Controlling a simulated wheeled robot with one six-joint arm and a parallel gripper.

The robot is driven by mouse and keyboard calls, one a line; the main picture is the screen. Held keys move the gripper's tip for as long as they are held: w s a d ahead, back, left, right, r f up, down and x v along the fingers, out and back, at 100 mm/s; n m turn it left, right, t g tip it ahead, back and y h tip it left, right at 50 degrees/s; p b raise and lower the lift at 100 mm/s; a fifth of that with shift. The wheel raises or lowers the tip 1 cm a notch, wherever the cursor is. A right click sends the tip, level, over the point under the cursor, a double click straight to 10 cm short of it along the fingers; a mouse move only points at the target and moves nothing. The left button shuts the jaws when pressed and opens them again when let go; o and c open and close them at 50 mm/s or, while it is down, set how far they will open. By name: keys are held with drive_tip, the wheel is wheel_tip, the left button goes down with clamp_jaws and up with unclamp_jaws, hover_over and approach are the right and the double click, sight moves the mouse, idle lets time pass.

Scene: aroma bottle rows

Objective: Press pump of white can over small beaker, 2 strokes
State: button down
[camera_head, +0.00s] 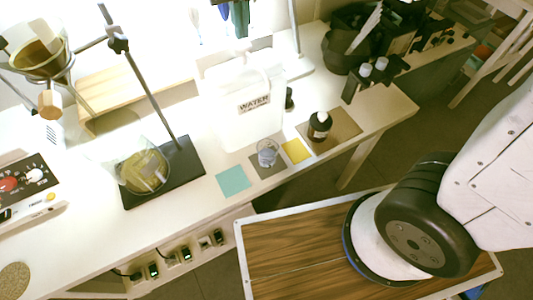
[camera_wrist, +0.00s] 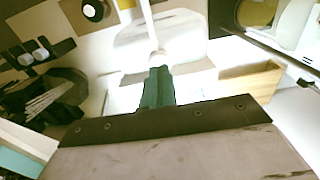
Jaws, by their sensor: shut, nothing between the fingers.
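The white can (camera_head: 244,118), labelled WATER, stands upright on the bench; it also shows in the wrist view (camera_wrist: 186,42). Its top is washed out by glare in the head view. The small clear beaker (camera_head: 267,153) stands on a grey square just in front of the can. My gripper (camera_wrist: 158,72) shows as dark green fingers, shut together with nothing between them. In the wrist view the fingertips overlap the pale pump top of the can; I cannot tell whether they touch. In the head view green fingers (camera_head: 240,18) hang above the can.
A dark bottle (camera_head: 319,126) stands right of the beaker on a brown square. Yellow and teal (camera_head: 233,181) squares lie nearby, bare. A stand with a rod (camera_head: 150,85) and a large beaker (camera_head: 145,172) is on the left. Dark equipment (camera_head: 350,45) stands at the back right.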

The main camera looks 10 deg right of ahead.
sight(243, 44)
drive_tip(key=shift+f, duration=0.15)
drive_tip(key=shift+f, duration=1.35)
drive_tip(key=shift+r, duration=1.5)
drive_tip(key=shift+r, duration=0.1)
wheel_tip(243, 44, up, 6)
drive_tip(key=shift+f, duration=0.1)
